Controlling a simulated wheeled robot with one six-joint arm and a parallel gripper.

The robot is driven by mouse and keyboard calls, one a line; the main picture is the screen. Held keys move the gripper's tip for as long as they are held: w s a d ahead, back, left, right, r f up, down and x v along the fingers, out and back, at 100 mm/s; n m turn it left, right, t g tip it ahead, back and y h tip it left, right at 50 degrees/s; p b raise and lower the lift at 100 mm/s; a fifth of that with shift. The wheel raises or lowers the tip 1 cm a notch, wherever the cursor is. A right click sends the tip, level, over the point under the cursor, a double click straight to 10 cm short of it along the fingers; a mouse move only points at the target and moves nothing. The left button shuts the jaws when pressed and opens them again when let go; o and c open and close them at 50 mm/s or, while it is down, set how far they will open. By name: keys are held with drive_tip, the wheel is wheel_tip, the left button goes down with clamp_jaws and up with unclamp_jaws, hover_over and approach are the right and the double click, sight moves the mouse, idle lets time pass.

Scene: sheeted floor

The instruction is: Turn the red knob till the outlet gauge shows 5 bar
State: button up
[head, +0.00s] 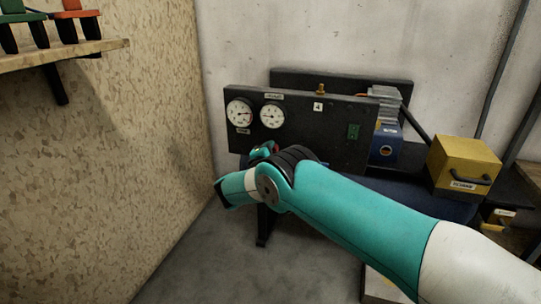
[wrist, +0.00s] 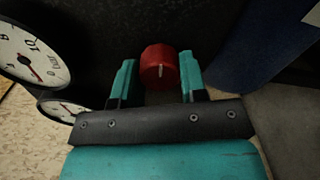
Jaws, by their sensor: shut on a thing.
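The red knob (wrist: 160,67) shows in the wrist view with a pale mark running upright on its face. My gripper (wrist: 158,80) has one teal finger on each side of it and is shut on it. In the head view my gripper (head: 262,151) is at the panel's lower part, below the gauges, and my arm mostly hides the knob. The left gauge (head: 240,113) and right gauge (head: 272,115) have white round dials on the black panel. Their labels and exact readings are too small to tell. In the wrist view a gauge (wrist: 30,55) is cut off at the left edge.
The black panel (head: 320,138) carries a green switch (head: 353,131). A blue box (head: 386,146) and a yellow box (head: 464,164) stand to the right. A wall shelf (head: 70,53) juts out at upper left. Bare floor (head: 195,270) lies at lower left.

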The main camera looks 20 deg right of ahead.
drive_tip(key=m+b, duration=0.3)
drive_tip(key=m, duration=0.2)
drive_tip(key=shift+d+f+m, duration=0.1)
drive_tip(key=shift+d+m, duration=0.05)
drive_tip(key=shift+m, duration=0.15)
drive_tip(key=m+b, duration=0.3)
drive_tip(key=m, duration=0.2)
drive_tip(key=shift+m, duration=0.4)
drive_tip(key=shift+d, duration=0.1)
drive_tip(key=o, duration=0.9)
drive_tip(key=shift+a, duration=0.2)
